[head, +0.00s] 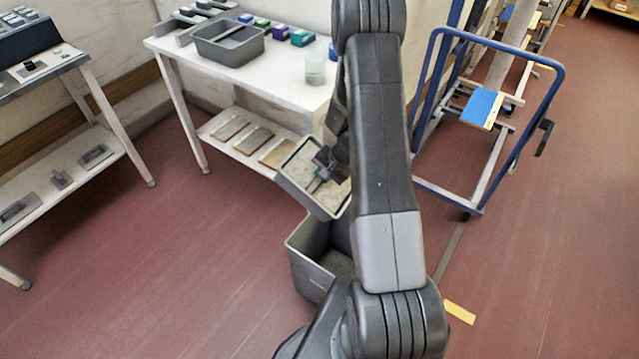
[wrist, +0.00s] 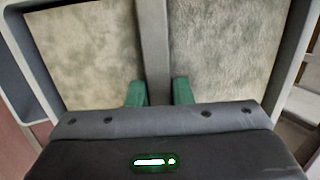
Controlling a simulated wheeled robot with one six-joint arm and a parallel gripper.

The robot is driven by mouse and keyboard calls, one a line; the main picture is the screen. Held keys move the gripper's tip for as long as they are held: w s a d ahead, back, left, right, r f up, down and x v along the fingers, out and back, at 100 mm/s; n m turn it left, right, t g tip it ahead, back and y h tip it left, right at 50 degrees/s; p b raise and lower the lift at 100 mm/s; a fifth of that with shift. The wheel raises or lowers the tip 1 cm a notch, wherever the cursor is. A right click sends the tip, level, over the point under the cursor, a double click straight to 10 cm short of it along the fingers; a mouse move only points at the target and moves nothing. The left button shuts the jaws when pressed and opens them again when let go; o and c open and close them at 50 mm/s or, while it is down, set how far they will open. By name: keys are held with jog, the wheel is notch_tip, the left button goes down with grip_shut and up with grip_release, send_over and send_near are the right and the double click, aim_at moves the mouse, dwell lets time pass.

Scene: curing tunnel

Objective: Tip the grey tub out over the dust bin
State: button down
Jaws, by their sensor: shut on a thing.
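The grey tub (head: 331,213) is in my gripper (head: 317,181), over the dust bin. It is tilted, its open side facing up toward the head camera. In the wrist view the tub (wrist: 157,45) fills most of the picture. A grey bar runs across its middle, with a mottled, dusty beige surface on both sides. The green fingertips of my gripper (wrist: 159,93) are shut on this bar. The dust bin (head: 306,274) is a grey open box on the floor, just below the tub. My arm hides its right side and part of the tub.
A white table (head: 283,84) behind holds another grey tub with a bar (head: 230,45), small coloured boxes and a clear cup (head: 316,70). Flat plates lie on its lower shelf. A blue-framed trolley (head: 480,190) stands right. The red floor at front left is clear.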

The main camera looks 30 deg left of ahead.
jog(key=shift+d+f+y+b, duration=0.1)
jog(key=shift+f+y+b, duration=0.25)
jog(key=shift+b, duration=0.6)
jog(key=b, duration=0.3)
jog(key=shift+d+f+y, duration=0.1)
jog(key=shift+f+y, duration=0.15)
jog(key=shift+y, duration=0.1)
jog(key=shift+b, duration=0.55)
